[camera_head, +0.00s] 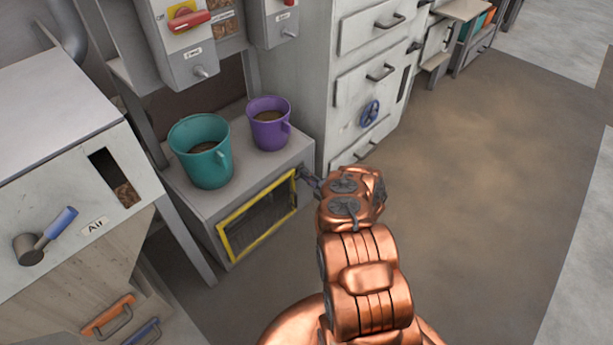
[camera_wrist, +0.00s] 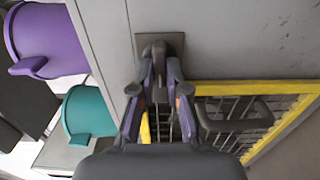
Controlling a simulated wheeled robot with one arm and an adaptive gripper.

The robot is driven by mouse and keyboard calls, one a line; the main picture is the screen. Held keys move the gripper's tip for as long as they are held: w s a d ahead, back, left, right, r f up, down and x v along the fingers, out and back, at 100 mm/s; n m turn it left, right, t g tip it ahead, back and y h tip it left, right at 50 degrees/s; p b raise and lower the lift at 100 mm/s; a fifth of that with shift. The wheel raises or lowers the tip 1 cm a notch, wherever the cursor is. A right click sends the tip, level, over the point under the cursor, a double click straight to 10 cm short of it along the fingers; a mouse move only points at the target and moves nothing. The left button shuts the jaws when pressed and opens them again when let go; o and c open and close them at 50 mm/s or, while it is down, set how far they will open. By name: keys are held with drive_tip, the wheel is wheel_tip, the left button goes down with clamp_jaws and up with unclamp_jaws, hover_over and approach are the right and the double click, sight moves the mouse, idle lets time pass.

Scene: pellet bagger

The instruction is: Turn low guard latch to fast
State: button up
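The low guard is a yellow-framed mesh panel (camera_head: 222,238) on the front of the low grey cabinet. It also shows in the wrist view (camera_wrist: 250,88), with a dark pull handle (camera_wrist: 240,124). The guard latch (camera_wrist: 159,48) is a dark grey lever on a square plate, beside the guard frame's corner. My gripper (camera_wrist: 160,75) has its two fingers on either side of the latch lever and looks shut on it. In the head view my gripper (camera_head: 309,181) is at the guard's upper right corner; my arm hides part of it and the latch.
A teal bucket (camera_head: 212,165) and a purple bucket (camera_head: 272,130) stand on the cabinet top above the guard. A drawer cabinet with a blue handwheel (camera_head: 370,113) is just right of it. A hopper with a blue-handled lever (camera_head: 60,222) stands left. Floor at right is clear.

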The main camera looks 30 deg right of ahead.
drive_tip(key=o, duration=0.4)
drive_tip(key=shift+o, duration=0.2)
drive_tip(key=v, duration=1.2)
